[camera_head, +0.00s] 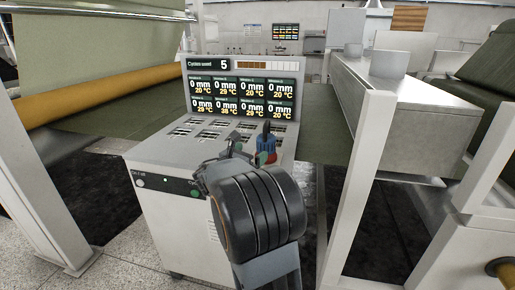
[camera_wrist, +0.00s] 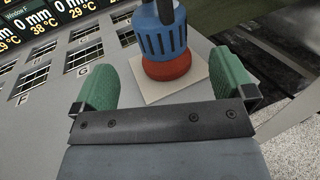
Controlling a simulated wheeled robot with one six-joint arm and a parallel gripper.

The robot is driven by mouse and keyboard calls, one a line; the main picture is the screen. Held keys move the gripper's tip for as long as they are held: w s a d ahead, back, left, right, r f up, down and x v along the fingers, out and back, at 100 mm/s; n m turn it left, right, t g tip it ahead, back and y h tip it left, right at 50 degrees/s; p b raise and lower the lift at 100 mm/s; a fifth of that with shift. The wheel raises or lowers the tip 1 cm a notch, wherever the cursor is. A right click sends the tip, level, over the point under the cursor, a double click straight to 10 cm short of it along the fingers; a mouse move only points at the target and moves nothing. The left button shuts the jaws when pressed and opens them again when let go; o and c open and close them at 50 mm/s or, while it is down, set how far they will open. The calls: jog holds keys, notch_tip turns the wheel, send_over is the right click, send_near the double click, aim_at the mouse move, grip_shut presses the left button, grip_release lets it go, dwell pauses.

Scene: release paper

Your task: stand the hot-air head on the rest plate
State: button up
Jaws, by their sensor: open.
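The hot-air head (camera_wrist: 163,37) has a blue slotted body, a dark upper part and a red lower end. In the wrist view its red end appears to rest on a pale square rest plate (camera_wrist: 150,92), towards the plate's far part. The head looks upright in the head view (camera_head: 266,143), on the right part of the machine top. My gripper (camera_wrist: 163,72) is open, with its green fingers spread to either side of the plate's near part. Nothing is between the fingers. In the head view my gripper (camera_head: 246,148) is just left of the hot-air head, and my wrist hides part of the machine top.
The machine top (camera_head: 206,128) has several labelled slotted windows, with a display panel (camera_head: 242,88) behind. A white post (camera_head: 362,150) and a long grey housing (camera_head: 415,125) stand to the right. Green sheet and a yellow roller (camera_head: 100,95) lie to the left.

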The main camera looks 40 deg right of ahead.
jog(key=s+a+f+m+y, duration=0.4)
jog(key=s+a+m+y, duration=0.1)
jog(key=a, duration=0.5)
jog(key=s+a+f+m+y, duration=0.4)
jog(key=a+m+y, duration=0.3)
jog(key=a, duration=0.3)
jog(key=s+a+f+m+y, duration=0.4)
jog(key=a+m, duration=0.4)
jog(key=a, duration=0.2)
jog(key=shift+s+f+y, duration=0.35)
jog(key=shift+s+y, duration=0.55)
jog(key=shift+s, duration=0.05)
jog(key=shift+r, duration=0.1)
jog(key=w+p+v, duration=0.2)
jog(key=p+v, duration=0.7)
jog(key=w+r+p+v, duration=0.1)
jog(key=w+p+v, duration=0.1)
jog(key=p+v, duration=0.6)
jog(key=shift+a+r+t+p, duration=0.3)
jog(key=shift+r+t+p, duration=0.1)
jog(key=shift+r, duration=0.2)
